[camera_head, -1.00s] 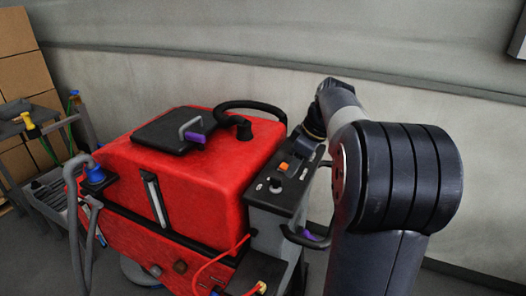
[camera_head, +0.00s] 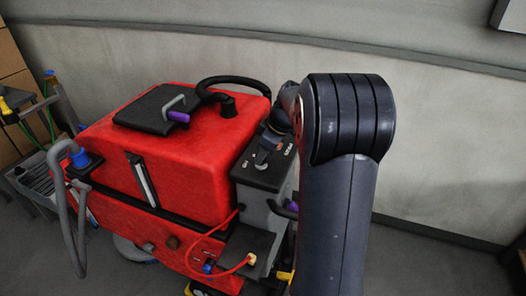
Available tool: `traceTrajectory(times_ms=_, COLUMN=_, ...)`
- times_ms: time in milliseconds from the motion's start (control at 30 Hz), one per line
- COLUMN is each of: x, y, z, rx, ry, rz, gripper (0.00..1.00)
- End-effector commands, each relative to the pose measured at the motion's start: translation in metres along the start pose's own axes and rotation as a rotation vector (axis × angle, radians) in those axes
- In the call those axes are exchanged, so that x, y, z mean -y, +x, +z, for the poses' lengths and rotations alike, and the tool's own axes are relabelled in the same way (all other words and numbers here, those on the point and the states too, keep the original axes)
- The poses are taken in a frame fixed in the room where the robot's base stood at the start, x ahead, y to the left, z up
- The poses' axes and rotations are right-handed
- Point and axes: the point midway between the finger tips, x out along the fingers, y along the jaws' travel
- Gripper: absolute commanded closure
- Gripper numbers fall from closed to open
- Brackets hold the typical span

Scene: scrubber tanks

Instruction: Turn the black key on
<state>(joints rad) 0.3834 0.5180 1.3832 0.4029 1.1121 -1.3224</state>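The black control panel (camera_head: 264,179) sits on the grey column at the right side of the red scrubber (camera_head: 175,140). A small dark knob-like shape (camera_head: 261,159) stands on the panel; it may be the black key, but it is too small to tell which way it is turned. My gripper (camera_head: 267,146) is low over the panel, beside or at this shape. Its fingers are dark and blurred, so I cannot tell whether they are open or shut, or touching the key. My arm hides the far end of the panel.
A black lid (camera_head: 158,108) with a purple-gripped handle lies on the red tank. A red cable (camera_head: 205,268) hangs by a lower ledge. A grey hose (camera_head: 70,215) is at the left. The wall (camera_head: 440,120) is behind; the floor at right is clear.

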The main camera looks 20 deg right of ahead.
Motion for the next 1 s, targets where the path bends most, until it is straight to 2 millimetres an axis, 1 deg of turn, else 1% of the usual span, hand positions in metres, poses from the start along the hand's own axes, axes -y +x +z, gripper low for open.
traceTrajectory(times_ms=300, x=0.0001, y=0.0029, z=0.0, rx=0.0, ry=0.0, rz=0.0, gripper=0.67)
traceTrajectory(times_ms=700, x=0.0001, y=0.0026, z=0.0, rx=0.0, ry=0.0, rz=0.0, gripper=1.0)
traceTrajectory(times_ms=1000, x=0.0002, y=0.0027, z=0.0, rx=0.0, ry=0.007, rz=0.003, gripper=1.0)
